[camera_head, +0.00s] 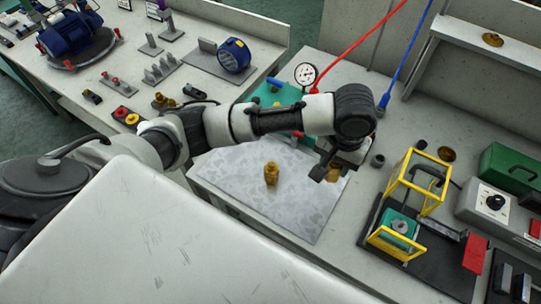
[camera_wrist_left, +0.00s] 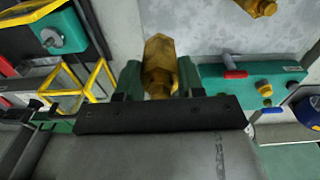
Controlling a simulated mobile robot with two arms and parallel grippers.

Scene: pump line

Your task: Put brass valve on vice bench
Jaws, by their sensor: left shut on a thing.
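My left gripper (camera_head: 329,168) is shut on a brass valve (camera_wrist_left: 158,62), held between its two fingers in the left wrist view. In the head view only a small part of the held valve (camera_head: 336,174) shows beside the dark jaws, near the right edge of a grey mottled plate (camera_head: 235,190). A second brass piece (camera_head: 271,174) stands upright on that plate, apart from the gripper; it also shows at the top of the left wrist view (camera_wrist_left: 260,6). I cannot tell for certain which surface is the vice bench. My right gripper is not in view.
A yellow guard frame (camera_head: 417,177) with a teal block (camera_head: 399,222) stands right of the gripper. A teal manifold (camera_wrist_left: 262,83) and a pressure gauge (camera_head: 305,74) are behind my arm. A green case (camera_head: 508,172) is far right. Much of the plate is clear.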

